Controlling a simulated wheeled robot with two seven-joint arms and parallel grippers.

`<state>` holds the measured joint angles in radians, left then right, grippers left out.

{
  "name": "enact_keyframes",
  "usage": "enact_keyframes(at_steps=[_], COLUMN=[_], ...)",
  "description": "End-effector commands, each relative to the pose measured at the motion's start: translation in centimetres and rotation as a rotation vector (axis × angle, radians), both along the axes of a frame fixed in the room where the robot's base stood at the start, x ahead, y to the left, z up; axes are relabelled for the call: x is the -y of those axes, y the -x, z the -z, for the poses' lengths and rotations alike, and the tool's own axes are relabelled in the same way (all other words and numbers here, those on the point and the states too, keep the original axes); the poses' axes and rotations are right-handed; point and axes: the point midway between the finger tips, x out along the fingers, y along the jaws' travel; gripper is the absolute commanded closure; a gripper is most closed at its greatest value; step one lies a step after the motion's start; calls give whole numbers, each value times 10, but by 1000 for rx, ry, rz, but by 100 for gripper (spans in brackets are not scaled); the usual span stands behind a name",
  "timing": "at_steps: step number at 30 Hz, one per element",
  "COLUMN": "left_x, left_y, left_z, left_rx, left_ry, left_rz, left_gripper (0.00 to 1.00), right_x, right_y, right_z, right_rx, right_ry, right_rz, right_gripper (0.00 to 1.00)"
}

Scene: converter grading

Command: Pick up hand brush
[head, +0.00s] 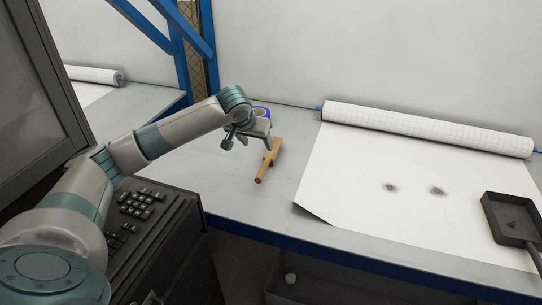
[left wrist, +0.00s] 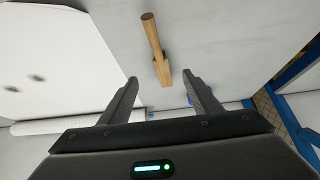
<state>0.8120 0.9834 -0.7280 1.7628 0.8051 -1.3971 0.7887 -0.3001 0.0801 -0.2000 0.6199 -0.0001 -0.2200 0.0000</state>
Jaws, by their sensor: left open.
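The hand brush (head: 269,160) is a wooden piece with a narrow handle and a wider block. It lies on the grey table, left of the paper. My left gripper (head: 257,138) is above the table by the block end of the brush. In the left wrist view the brush (left wrist: 156,48) points with its block between the two open fingers of the left gripper (left wrist: 165,84), its handle reaching away. The fingers are apart and hold nothing. Bristles are not visible. My right gripper is not in view.
A blue tape roll (head: 261,112) stands just behind the gripper. A paper sheet (head: 340,170) with two dark powder spots unrolls from a roll (head: 430,127) at the back. A dark dustpan-like tray (head: 513,219) lies at right. A keyboard console (head: 140,204) stands at left.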

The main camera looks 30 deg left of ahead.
Motion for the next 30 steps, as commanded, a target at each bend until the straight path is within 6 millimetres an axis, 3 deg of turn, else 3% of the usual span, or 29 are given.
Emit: enact_keyframes(at_steps=[21, 30], left_x=[-13, -15], left_y=[-55, -63], left_z=[87, 100], left_rx=[-3, 0], left_ry=[0, -1], left_rz=[-1, 1], left_gripper=[43, 43], right_x=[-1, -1], right_y=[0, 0], right_z=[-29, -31], right_rx=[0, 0], right_ry=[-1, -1], right_rz=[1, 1], right_gripper=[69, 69])
